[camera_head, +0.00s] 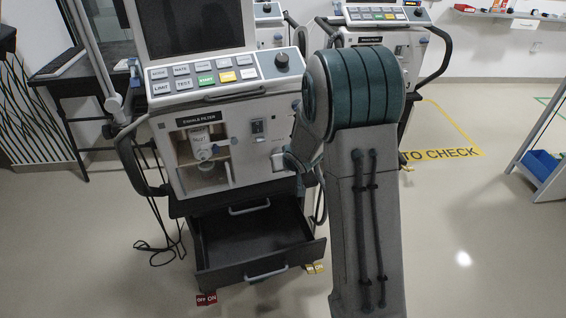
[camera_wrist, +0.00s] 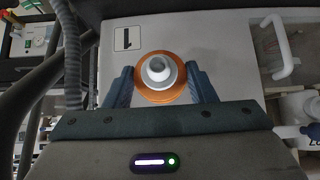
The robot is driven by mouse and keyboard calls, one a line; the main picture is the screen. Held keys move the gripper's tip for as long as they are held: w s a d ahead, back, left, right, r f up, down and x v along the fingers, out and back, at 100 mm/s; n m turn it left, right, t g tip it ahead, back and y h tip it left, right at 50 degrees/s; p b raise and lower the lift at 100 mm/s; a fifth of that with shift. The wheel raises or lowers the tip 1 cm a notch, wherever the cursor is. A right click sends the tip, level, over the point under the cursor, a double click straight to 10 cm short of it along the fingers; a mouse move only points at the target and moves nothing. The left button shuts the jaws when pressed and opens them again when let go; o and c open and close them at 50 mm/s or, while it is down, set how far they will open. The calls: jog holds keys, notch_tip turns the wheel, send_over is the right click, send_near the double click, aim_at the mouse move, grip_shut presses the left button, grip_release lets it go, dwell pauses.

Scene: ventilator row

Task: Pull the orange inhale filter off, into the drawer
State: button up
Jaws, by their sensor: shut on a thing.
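The orange inhale filter (camera_wrist: 158,92), a round disc with a pale grey central port, shows in the wrist view against the ventilator's light grey panel. My gripper (camera_wrist: 160,90) has its two blue-grey fingers on either side of it, shut on it. I cannot tell whether the filter touches the panel behind. The dark drawer (camera_head: 225,279) below the ventilator is pulled open and looks empty.
A white filter jar (camera_head: 200,143) sits in the ventilator's open front bay. A white handle (camera_wrist: 283,48) stands out on the panel, right of my gripper. A grey corrugated hose (camera_wrist: 70,50) runs at left. Another ventilator (camera_head: 383,40) stands behind my arm.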

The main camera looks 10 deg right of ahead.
jog(key=shift+s, duration=0.1)
jog(key=shift+s+d+b, duration=0.15)
jog(key=shift+s+b, duration=0.25)
jog(key=shift+s, duration=0.85)
jog(key=shift+s+d+b, duration=0.15)
jog(key=shift+s+b, duration=0.25)
jog(key=shift+s, duration=0.85)
jog(key=shift+s, duration=0.1)
